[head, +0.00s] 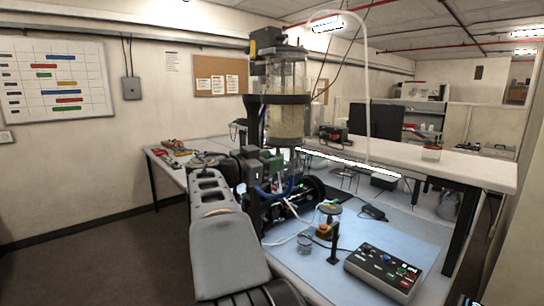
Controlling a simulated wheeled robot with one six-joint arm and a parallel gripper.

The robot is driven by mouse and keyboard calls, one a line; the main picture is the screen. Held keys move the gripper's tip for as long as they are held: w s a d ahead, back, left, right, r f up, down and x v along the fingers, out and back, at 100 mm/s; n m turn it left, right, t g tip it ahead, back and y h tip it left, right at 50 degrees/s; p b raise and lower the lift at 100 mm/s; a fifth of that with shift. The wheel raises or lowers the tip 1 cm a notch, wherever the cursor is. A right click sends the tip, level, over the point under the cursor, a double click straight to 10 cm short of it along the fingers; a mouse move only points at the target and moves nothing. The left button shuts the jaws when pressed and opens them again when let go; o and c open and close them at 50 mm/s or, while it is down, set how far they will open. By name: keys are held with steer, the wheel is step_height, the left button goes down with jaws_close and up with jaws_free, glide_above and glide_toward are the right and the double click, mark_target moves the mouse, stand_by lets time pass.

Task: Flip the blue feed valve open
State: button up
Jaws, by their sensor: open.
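The sealed clear cylinder (286,110) stands upright on a dark frame and holds a pale yellowish content. A dark band (279,99) wraps its middle. Blue tubing (275,191) curves at the foot of the rig. I cannot pick out the blue feed valve with certainty among the crowded parts there. My grey arm (228,245) reaches from the bottom of the picture toward the rig. My gripper (267,170) appears at its far end, in front of the rig below the cylinder. It is open; its fingertips blend with the dark parts, and I see nothing held.
A control box (385,268) with a blue knob and several buttons sits on the blue mat (405,228). A small jar (304,244), an orange-yellow part (324,231) and a black post (334,243) stand nearby. Loose cables cross the mat. A white bench (465,170) runs behind.

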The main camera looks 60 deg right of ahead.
steer(key=shift+s+d, duration=0.15)
steer(key=shift+d, duration=0.2)
jaws_close()
